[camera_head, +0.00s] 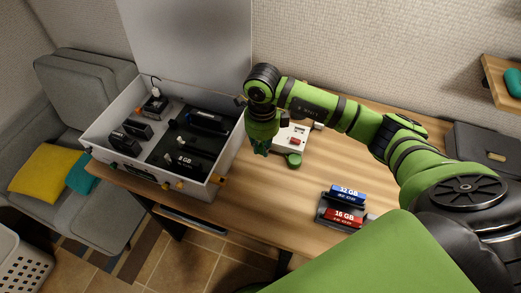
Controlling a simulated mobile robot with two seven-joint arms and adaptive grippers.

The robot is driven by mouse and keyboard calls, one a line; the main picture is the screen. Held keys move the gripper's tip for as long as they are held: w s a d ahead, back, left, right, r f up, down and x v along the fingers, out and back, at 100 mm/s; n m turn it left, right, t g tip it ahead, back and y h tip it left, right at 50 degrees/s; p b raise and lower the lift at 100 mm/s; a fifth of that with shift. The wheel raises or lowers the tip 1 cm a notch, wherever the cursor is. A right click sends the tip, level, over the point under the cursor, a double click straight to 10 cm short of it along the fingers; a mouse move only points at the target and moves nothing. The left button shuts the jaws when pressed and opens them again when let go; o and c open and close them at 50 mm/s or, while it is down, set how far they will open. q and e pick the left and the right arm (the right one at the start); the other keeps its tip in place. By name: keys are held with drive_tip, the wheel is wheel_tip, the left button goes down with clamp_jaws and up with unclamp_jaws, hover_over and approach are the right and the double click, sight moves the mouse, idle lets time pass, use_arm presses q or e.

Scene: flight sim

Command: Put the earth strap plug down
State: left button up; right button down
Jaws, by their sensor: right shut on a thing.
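My right gripper (260,149) comes in from the right and points down over the table, just right of the open white case. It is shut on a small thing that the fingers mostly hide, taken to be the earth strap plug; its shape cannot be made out. A small white box (292,135) with a red part on its front stands on the table just right of the gripper. A round green piece (293,160) lies in front of that box. My left gripper is not in view.
The white case (206,184), lid raised, holds several dark modules. A small dark rack (325,211) with a blue 32 GB and a red 16 GB module stands on the wooden table (265,205). A dark case (480,150) is at the right. The table's front middle is clear.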

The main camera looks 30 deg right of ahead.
sight(261, 154)
drive_tip(key=shift+w+a+f+p, duration=0.2)
drive_tip(key=shift+f+p, duration=0.1)
drive_tip(key=shift+f, duration=0.2)
wheel_tip(261, 154, down, 3)
drive_tip(key=shift+d+f+p, duration=0.1)
drive_tip(key=shift+p, duration=0.5)
drive_tip(key=shift+f+b, duration=0.6)
drive_tip(key=shift+b, duration=0.05)
drive_tip(key=c, duration=1.2)
unclamp_jaws()
drive_tip(key=shift+r, duration=0.15)
